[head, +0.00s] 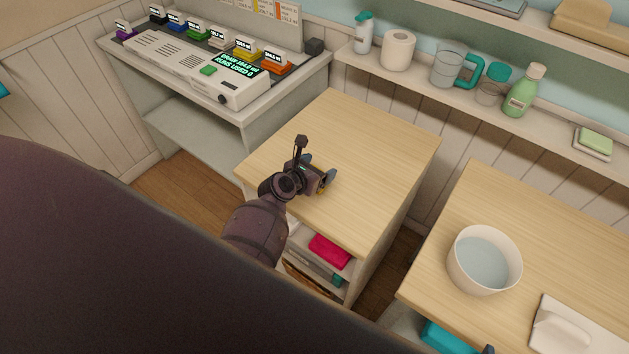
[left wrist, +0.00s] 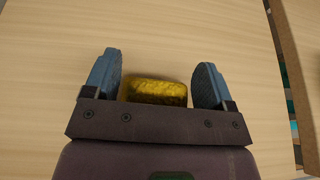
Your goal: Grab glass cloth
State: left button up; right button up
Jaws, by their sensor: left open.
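My left gripper (head: 319,167) is over the near part of the light wooden counter (head: 372,140), with its fingers apart. In the left wrist view the open fingers (left wrist: 158,58) stand on either side of a small yellow, rough-textured block-like thing (left wrist: 157,92), with gaps visible at both sides. I cannot tell whether it is a folded cloth or a sponge. In the head view my gripper hides nearly all of it. Nothing in view is clearly a glass cloth. A small dark tip at the bottom edge of the head view may be my right gripper (head: 488,349).
Open shelves below the counter hold a pink-red folded thing (head: 330,250). A white bowl of water (head: 484,262) stands on the right counter (head: 545,225). A wall shelf carries a spray bottle (head: 364,35), paper roll (head: 397,50), jug (head: 449,67) and green bottle (head: 521,95). The counter beyond my gripper is clear.

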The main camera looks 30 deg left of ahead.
pick_arm(q)
jog(key=shift+w+f, duration=0.1)
jog(key=shift+w, duration=0.1)
jog(key=shift+c, duration=0.2)
jog(key=c, duration=1)
jog(key=shift+o, duration=0.2)
